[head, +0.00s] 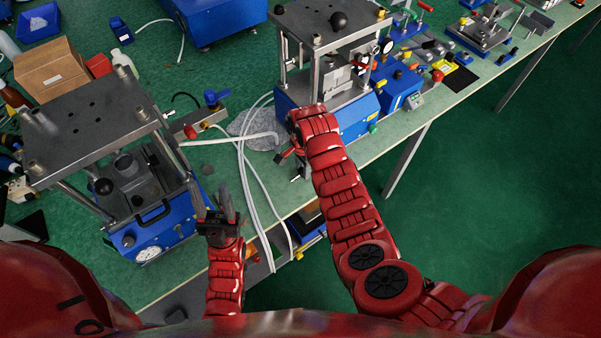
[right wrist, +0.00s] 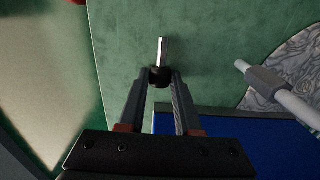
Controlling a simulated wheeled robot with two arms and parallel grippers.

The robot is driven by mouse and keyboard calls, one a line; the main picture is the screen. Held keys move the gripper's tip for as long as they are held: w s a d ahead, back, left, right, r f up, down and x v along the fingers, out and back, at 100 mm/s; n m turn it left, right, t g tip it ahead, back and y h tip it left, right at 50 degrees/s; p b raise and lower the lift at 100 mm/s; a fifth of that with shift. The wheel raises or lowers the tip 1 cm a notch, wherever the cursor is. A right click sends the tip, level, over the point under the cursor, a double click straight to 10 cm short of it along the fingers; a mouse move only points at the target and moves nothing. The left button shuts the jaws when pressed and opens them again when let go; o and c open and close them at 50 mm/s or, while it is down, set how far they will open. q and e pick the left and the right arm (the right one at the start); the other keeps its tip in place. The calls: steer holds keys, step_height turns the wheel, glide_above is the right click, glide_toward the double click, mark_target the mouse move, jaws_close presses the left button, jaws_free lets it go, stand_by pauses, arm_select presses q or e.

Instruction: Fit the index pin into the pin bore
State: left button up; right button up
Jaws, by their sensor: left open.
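In the right wrist view, the index pin (right wrist: 162,52) has a bright metal shaft and a black knob. My right gripper (right wrist: 161,78) has its fingertips closed on both sides of the knob, and the shaft points away from the fingers, over the green bench top. In the head view, my right gripper (head: 299,165) is mostly hidden under its own red arm, at the bench front by the middle press. My left gripper (head: 213,200) is open and empty, beside the left press. I cannot make out the pin bore in either view.
The left press (head: 98,125) and middle press (head: 330,45) stand on the green bench (head: 205,155). White hoses (head: 243,175) run between them over a grey patterned patch (head: 255,128). A blue valve box (head: 398,88) stands right of the middle press. Small tools crowd the far right.

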jaws_close()
steer(key=shift+r, duration=0.15)
